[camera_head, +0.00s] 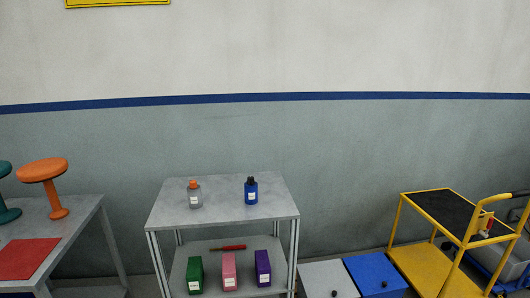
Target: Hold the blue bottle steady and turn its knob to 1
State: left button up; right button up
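The blue bottle (251,193) stands upright on the top shelf of a grey metal table (222,212), right of its middle. It has a white label and a dark knob (251,180) on top. The knob's marking is too small to read. Neither of my grippers shows in the head view, and nothing is seen touching the bottle.
A clear bottle with an orange top (194,194) stands left on the same shelf. Green, pink and purple boxes (263,268) and a red-handled tool (228,247) are on the shelf below. A yellow cart (425,268) stands right. A table with orange stool (43,171) stands left.

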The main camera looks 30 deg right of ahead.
aim_at(251, 181)
jog(key=i+l, duration=0.1)
jog(key=l, duration=0.55)
jog(key=i+l, duration=0.1)
jog(key=l, duration=0.5)
jog(key=i+l, duration=0.1)
jog(key=l, duration=0.55)
jog(key=j+u, duration=0.05)
